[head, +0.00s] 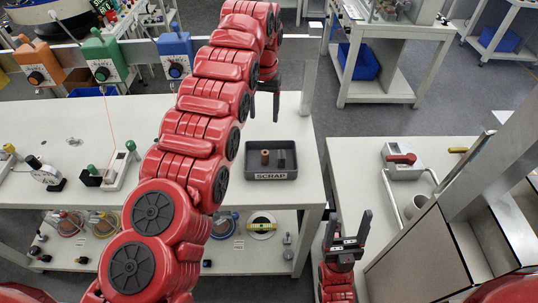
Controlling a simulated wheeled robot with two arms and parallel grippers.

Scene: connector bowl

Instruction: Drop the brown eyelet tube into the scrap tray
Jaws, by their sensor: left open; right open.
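The brown eyelet tube (265,157) stands upright inside the grey scrap tray (304,164), toward the left of its middle. The tray sits near the right end of the white bench and has a SCRAP label on its front. My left gripper (265,112) is open and empty, with its fingers pointing down; in the picture it is above the tray, apart from the tube. My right gripper (349,222) is open and empty, fingers up, low in the gap between the bench and the right-hand table.
A dark block (282,159) is in the tray to the right of the tube. My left arm crosses over the bench. Wire spools (262,222) lie on the lower shelf.

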